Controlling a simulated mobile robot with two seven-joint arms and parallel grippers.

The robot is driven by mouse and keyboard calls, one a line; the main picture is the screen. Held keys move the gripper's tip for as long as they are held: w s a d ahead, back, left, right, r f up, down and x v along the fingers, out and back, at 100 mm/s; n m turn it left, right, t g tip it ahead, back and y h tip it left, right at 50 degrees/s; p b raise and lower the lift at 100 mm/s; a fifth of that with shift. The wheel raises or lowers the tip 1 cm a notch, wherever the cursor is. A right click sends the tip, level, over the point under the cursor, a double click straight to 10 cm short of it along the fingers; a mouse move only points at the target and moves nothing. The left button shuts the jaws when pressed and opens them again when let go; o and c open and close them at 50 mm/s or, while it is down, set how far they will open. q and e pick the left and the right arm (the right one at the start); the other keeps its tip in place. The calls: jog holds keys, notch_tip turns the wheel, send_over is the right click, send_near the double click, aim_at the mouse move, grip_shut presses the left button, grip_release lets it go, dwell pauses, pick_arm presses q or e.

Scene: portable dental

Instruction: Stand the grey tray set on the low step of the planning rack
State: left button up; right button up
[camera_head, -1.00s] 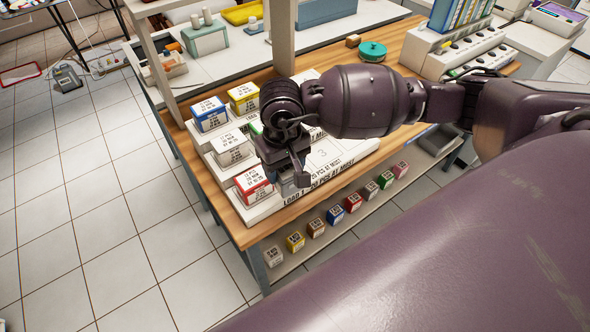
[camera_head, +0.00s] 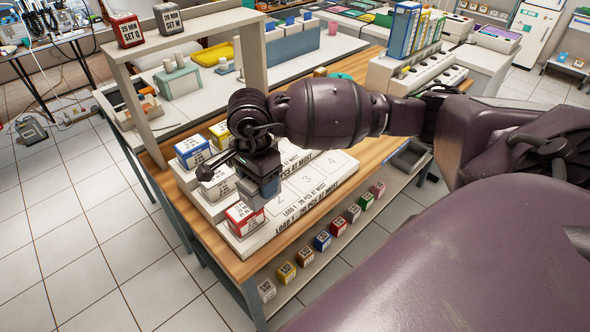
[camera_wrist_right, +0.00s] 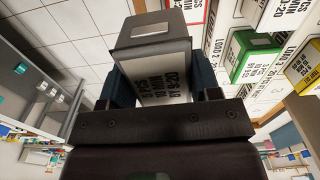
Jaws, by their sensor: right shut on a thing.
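My right gripper (camera_head: 264,182) points down over the planning rack and is shut on the grey tray set. In the right wrist view the grey tray set (camera_wrist_right: 163,80) is a box with a dark grey end and a white label with black print, between the fingers. In the head view the gripper and arm hide most of it. It is over the front of the rack, just behind and right of a red-labelled box (camera_head: 244,217). I cannot tell whether it touches the rack's low step (camera_head: 290,207), which bears the words LOAD 1. My left gripper is out of view.
Numbered slots right of the gripper look empty. A shelf post (camera_head: 253,58) rises close behind. Several small coloured boxes line the shelf below the tabletop.

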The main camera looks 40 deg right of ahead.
jog(key=m, duration=0.2)
jog(key=d+r+m, duration=0.1)
jog(key=shift+w+m, duration=0.35)
jog(key=shift+m, duration=0.05)
jog(key=m, duration=0.3)
jog(key=d+r+m, duration=0.1)
jog(key=m, duration=0.1)
jog(key=shift+w, duration=0.4)
jog(key=m, duration=0.2)
jog(key=r+m, duration=0.1)
jog(key=m, duration=0.1)
jog(key=d+m, duration=0.1)
jog(key=shift+w+d+r+m, duration=0.1)
jog(key=shift+w+r+m, duration=0.1)
jog(key=shift+w+m, duration=0.2)
jog(key=m, duration=0.4)
notch_tip(320, 180, up, 5)
jog(key=m+b, duration=0.1)
jog(key=m, duration=1.7)
send_over(279, 200)
notch_tip(279, 200, down, 19)
jog(key=shift+r+b, duration=0.1)
jog(key=shift+b, duration=0.75)
jog(key=shift+f, duration=0.35)
